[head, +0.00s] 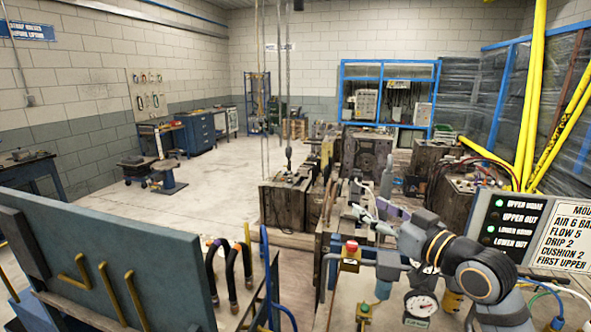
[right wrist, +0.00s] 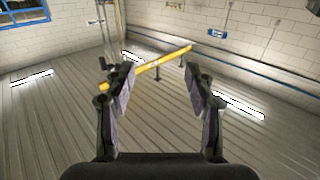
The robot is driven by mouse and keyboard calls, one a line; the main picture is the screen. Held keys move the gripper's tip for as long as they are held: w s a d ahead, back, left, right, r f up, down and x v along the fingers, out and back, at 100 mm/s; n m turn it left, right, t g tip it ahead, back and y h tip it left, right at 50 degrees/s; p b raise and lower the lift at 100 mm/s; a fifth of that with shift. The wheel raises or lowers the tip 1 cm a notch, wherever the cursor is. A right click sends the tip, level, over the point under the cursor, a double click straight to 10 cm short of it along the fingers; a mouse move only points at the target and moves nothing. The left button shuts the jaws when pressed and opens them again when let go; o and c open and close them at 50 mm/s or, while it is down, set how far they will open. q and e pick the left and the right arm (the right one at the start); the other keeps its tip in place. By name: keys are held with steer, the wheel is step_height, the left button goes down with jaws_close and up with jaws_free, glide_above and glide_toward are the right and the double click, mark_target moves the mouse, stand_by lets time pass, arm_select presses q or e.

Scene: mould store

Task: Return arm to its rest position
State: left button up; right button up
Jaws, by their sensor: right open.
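My right arm comes in from the lower right in the head view. Its gripper (head: 376,208) is raised near the control panel, with purple finger pads showing. In the right wrist view the right gripper (right wrist: 159,72) is open, its fingers spread apart with nothing between them. That view looks up at a ribbed ceiling and a yellow crane beam (right wrist: 158,68). My left gripper is not in the head view.
A red push button (head: 351,246), a pressure gauge (head: 420,304) and a status panel (head: 505,225) are close to the right arm. Mould blocks (head: 368,150) stand behind it. A blue plate (head: 100,258) fills the lower left. Open floor (head: 225,175) lies beyond.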

steer(key=s+d+f+m+g+h, duration=0.1)
steer(key=s+f+g+h, duration=0.3)
steer(key=f, duration=0.8)
steer(key=s+d+f+m+g+h, duration=0.15)
steer(key=s+f, duration=0.35)
steer(key=f, duration=0.7)
steer(key=s+d+f+m+g+h, duration=0.1)
steer(key=s+d+f+g+h, duration=0.15)
steer(key=s+f, duration=0.65)
steer(key=s+d+f+m+g+h, duration=0.2)
steer(key=s+f+g, duration=0.2)
steer(key=s+f, duration=0.45)
step_height(320, 180, down, 28)
steer(key=s+d+g+b, duration=0.1)
steer(key=s+d+b, duration=0.2)
steer(key=b, duration=0.3)
arm_select(q)
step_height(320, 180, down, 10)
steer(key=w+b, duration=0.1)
steer(key=b, duration=0.3)
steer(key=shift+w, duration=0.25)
arm_select(e)
steer(key=s+d+f+g, duration=0.1)
steer(key=s+f, duration=1.8)
steer(key=f, duration=0.2)
steer(key=shift+f, duration=0.4)
